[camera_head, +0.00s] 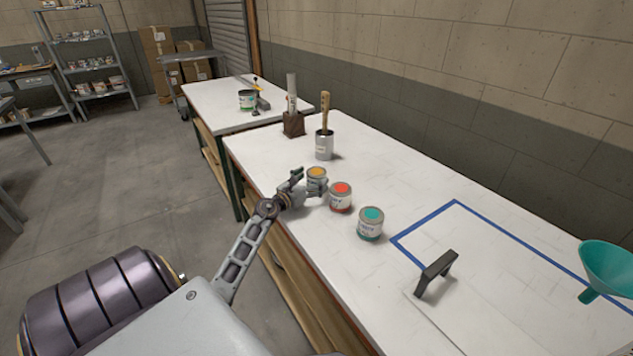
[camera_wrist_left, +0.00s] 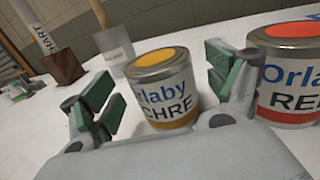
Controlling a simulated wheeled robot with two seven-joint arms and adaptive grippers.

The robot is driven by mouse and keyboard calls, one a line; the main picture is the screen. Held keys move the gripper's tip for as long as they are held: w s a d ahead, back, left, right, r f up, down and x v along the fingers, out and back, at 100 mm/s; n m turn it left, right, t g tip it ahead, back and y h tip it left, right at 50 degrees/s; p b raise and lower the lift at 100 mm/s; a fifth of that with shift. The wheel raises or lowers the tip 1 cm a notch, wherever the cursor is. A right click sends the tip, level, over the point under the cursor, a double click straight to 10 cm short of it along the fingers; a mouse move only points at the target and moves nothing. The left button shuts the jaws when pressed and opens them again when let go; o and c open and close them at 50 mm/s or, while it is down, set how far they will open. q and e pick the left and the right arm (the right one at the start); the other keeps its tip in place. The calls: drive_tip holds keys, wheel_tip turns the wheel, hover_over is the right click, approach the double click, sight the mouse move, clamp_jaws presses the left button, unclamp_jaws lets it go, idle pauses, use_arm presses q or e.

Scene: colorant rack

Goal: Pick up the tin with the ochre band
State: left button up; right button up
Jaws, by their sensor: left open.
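The tin with the ochre band (camera_head: 317,173) stands upright on the white workbench, the farthest of a row of three tins. In the left wrist view the ochre tin (camera_wrist_left: 163,88) shows an ochre lid, an ochre bottom band and lettering ending in "CHRE". My left gripper (camera_head: 305,187) is open at the ochre tin. In the wrist view its green-padded fingers (camera_wrist_left: 160,90) stand on either side of the tin, with a gap on the left; the right finger is close to it. My right gripper is not in view.
A red tin (camera_head: 341,198) stands close beside the ochre tin, near my right-hand finger. A teal tin (camera_head: 370,224) is nearer. A metal can with a brush (camera_head: 324,146) and a brown block holder (camera_head: 293,124) stand behind. A blue-taped area (camera_head: 455,203) and teal funnel (camera_head: 608,265) lie right.

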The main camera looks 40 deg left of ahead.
sight(317, 171)
use_arm(q)
drive_tip(key=shift+w, duration=1.3)
drive_tip(key=shift+c, duration=1.1)
drive_tip(key=c, duration=0.9)
drive_tip(key=shift+r, duration=0.1)
drive_tip(key=shift+c, duration=0.5)
drive_tip(key=shift+r+p, duration=0.35)
drive_tip(key=shift+r, duration=0.3)
wheel_tip(317, 171, up, 3)
drive_tip(key=shift+f+p, duration=0.1)
drive_tip(key=shift+p, duration=0.55)
wheel_tip(317, 171, up, 5)
drive_tip(key=shift+a+f+p, duration=0.1)
drive_tip(key=shift+p, duration=0.9)
drive_tip(key=shift+r, duration=0.45)
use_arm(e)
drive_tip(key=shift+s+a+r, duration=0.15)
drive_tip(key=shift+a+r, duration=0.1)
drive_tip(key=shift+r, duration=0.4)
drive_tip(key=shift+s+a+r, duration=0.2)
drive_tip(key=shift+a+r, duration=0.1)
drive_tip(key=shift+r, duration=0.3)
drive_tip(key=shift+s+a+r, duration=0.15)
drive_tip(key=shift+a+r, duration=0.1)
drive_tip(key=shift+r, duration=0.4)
